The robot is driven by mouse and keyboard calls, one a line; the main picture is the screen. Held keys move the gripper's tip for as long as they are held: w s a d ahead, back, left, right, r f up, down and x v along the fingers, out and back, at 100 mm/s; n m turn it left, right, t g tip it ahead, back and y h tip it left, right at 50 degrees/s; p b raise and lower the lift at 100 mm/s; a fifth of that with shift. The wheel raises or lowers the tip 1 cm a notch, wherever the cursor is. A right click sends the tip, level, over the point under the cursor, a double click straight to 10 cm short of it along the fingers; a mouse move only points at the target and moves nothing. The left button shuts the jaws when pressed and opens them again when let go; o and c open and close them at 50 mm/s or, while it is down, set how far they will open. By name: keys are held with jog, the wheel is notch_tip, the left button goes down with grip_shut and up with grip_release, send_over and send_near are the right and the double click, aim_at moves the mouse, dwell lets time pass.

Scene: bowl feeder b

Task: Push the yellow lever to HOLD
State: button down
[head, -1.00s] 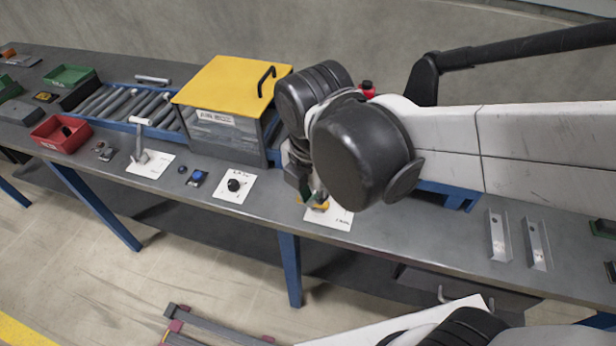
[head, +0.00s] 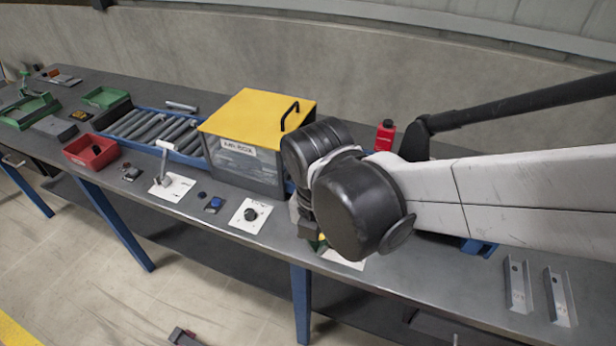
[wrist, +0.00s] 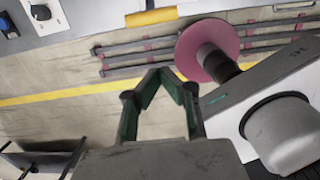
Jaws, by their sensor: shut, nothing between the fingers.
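The yellow lever is mostly hidden behind my gripper in the head view. A yellow bar at the top edge of the wrist view (wrist: 152,17) appears to be part of it, cut off by the frame. Its white plate (head: 345,259) shows partly past my wrist, near the bench's front edge. My gripper (head: 318,244) points down over this plate. In the wrist view its green-padded fingers (wrist: 160,75) are shut and empty, and the yellow bar lies beyond them. I cannot tell whether they touch the lever. The HOLD mark cannot be read.
Left of the gripper are a black knob on a white plate (head: 250,214), a blue button (head: 213,204) and a white-handled lever (head: 163,165). The yellow-lidded box (head: 245,145) stands behind. A red bottle (head: 385,135) stands behind my arm. Metal brackets (head: 540,292) lie at right.

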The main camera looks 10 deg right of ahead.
jog(key=w+d+f, duration=0.2)
jog(key=w+f, duration=0.1)
jog(key=f, duration=0.3)
jog(key=shift+w+f, duration=0.35)
jog(key=shift+f, duration=0.05)
jog(key=shift+w+b, duration=0.1)
jog(key=shift+b, duration=0.2)
